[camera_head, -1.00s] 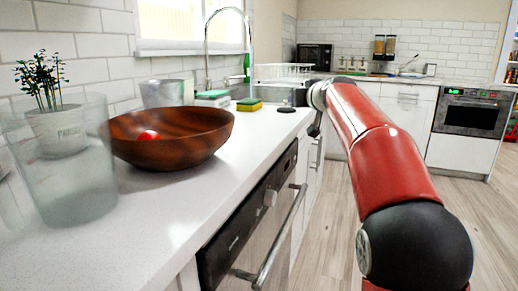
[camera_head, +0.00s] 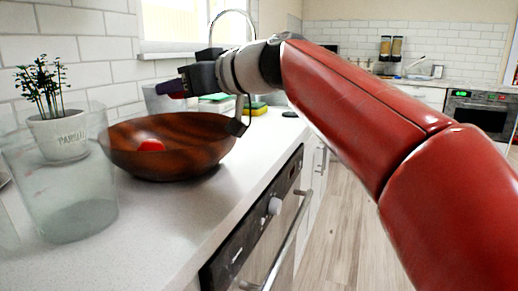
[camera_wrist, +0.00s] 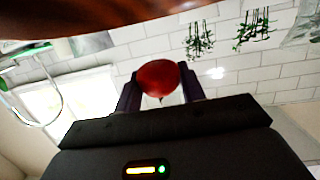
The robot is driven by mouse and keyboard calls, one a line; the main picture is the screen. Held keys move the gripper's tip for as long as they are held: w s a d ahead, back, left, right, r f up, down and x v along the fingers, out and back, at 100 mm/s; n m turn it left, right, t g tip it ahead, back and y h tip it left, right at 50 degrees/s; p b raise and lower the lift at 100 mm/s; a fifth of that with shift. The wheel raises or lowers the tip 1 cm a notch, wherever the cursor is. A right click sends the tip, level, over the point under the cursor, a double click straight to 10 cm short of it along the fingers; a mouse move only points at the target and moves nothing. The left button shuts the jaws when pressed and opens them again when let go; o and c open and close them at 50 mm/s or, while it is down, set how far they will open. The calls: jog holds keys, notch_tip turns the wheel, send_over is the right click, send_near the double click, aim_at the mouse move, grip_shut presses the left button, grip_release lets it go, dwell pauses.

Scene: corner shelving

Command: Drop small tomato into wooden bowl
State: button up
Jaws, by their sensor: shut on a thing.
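The wooden bowl (camera_head: 195,160), dark brown, stands on the white counter in the head view. A red round thing like a tomato (camera_head: 150,146) lies inside it. My gripper (camera_head: 168,88) is above the bowl's far side and apart from it. The wrist view shows a small red tomato (camera_wrist: 159,79) held between the two dark fingers of my gripper (camera_wrist: 160,90). I cannot make out this held tomato clearly in the head view. The bowl's brown side (camera_wrist: 120,14) fills the top edge of the wrist view.
A clear container (camera_head: 62,195) stands left of the bowl, in front of a potted plant (camera_head: 58,135). A yellow and green sponge (camera_head: 256,109) lies beyond the bowl near the sink tap (camera_head: 233,12). The counter in front of the bowl is clear.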

jog(key=shift+s+a+f, duration=0.15)
jog(key=shift+s+f, duration=0.05)
jog(key=shift+f, duration=0.1)
jog(key=shift+f+b, duration=1.85)
jog(key=shift+f, duration=0.85)
jog(key=o, duration=1)
jog(key=shift+o, duration=0.2)
jog(key=b+v, duration=0.1)
jog(key=v, duration=0.7)
jog(key=shift+w, duration=0.1)
